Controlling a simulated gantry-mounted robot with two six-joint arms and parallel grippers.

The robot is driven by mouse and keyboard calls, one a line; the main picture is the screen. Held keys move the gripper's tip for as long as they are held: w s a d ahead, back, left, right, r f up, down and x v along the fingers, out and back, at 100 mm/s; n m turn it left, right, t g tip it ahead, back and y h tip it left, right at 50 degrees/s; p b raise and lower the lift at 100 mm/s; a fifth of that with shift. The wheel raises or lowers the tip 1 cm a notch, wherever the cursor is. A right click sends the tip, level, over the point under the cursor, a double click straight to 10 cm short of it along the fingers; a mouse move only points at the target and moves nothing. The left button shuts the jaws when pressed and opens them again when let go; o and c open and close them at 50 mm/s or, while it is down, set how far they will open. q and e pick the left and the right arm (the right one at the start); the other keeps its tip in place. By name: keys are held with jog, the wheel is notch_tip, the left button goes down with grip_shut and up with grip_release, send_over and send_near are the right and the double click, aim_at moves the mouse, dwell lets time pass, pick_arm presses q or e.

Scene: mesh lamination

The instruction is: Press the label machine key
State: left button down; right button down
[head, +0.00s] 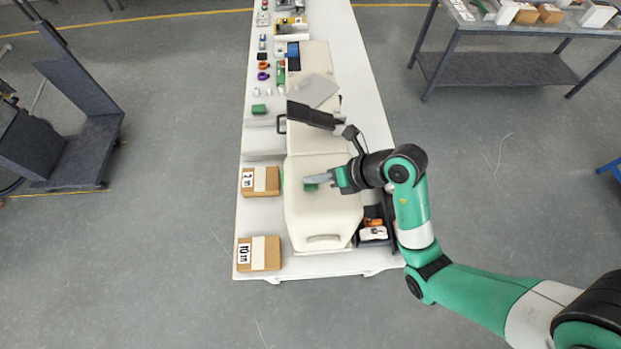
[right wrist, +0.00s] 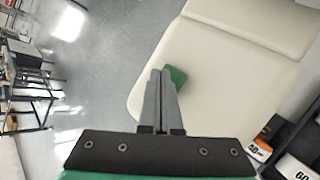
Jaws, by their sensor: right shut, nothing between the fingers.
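The label machine is a long cream-coloured housing (head: 322,217) on the white table; its smooth top also shows in the right wrist view (right wrist: 205,60). A small green key (head: 311,187) sits on its top, and the right wrist view shows it as a green block (right wrist: 176,76) partly behind my fingers. My right gripper (head: 308,180) is shut and empty, with its fingertips right at the green key. In the right wrist view the fingertips (right wrist: 160,72) overlap the key's left side; I cannot tell whether they touch it. My left gripper is not in view.
Two labelled cardboard boxes (head: 267,181) (head: 272,252) stand along the table's left edge. A dark bin (head: 374,222) with small items lies right of the housing. Several small parts line the table's far end.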

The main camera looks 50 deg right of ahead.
aim_at(315, 185)
jog(key=shift+f, duration=0.1)
dwell(0.4)
jog(key=shift+f, duration=0.4)
jog(key=shift+r+p, duration=0.4)
jog(key=shift+p, duration=0.65)
notch_tip(315, 185, up, 6)
jog(key=p, duration=0.8)
jog(key=shift+r, duration=0.1)
